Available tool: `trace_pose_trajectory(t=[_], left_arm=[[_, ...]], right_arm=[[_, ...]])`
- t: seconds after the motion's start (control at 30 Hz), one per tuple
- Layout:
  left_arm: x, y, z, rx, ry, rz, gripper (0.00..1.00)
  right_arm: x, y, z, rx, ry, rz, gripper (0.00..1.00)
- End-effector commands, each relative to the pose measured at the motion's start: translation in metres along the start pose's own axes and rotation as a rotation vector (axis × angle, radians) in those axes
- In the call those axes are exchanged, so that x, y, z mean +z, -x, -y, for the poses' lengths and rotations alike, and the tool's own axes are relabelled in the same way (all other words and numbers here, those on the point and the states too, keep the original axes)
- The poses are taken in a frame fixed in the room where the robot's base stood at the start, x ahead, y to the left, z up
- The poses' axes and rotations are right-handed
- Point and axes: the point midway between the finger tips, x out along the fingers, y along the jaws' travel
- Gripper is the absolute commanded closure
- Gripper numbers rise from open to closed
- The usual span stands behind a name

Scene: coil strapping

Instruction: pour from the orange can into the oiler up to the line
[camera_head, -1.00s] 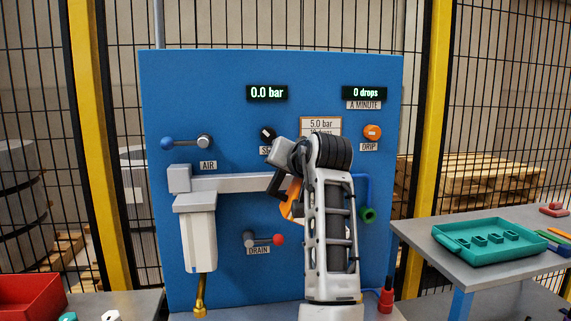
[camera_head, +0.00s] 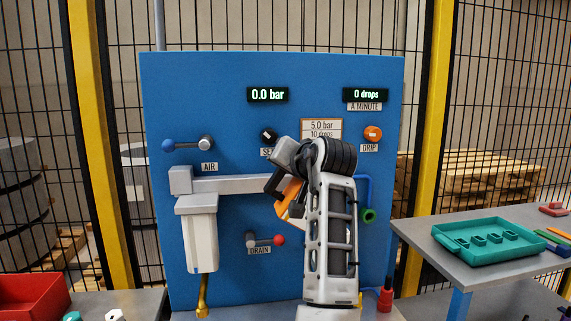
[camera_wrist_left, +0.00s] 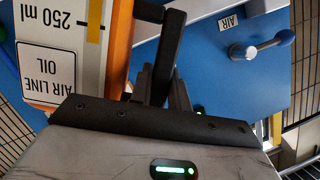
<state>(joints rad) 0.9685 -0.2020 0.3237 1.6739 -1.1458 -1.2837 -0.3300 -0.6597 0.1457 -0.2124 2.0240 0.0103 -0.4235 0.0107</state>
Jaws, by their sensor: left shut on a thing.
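The orange can (camera_head: 287,195) is in front of the blue panel, tilted and partly hidden by my left arm. In the left wrist view the can (camera_wrist_left: 118,50) fills the left side, with its white "AIR LINE OIL" label and "250 ml" upside down. My left gripper (camera_head: 273,186) is shut on the can; its dark fingers (camera_wrist_left: 160,75) also show in the wrist view. The oiler and its line cannot be made out; my arm covers that part of the panel. Whether oil flows cannot be seen. My right gripper is not in view.
A white filter bowl (camera_head: 200,240) hangs at left under a grey pipe (camera_head: 235,184). AIR lever (camera_head: 187,144), DRAIN lever (camera_head: 265,240) and orange DRIP knob (camera_head: 372,133) stick out of the panel. A teal tray (camera_head: 460,252) is on the right table; a red bin (camera_head: 30,297) is at lower left.

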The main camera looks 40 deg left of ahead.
Motion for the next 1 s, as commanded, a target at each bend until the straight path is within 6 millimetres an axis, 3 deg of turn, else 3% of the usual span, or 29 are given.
trace_pose_trajectory(t=[1.0], left_arm=[[-0.0056, 0.0022, 0.0019, -0.072, -0.187, -0.002, 1.0]], right_arm=[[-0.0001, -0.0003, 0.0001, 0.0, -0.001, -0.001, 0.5]])
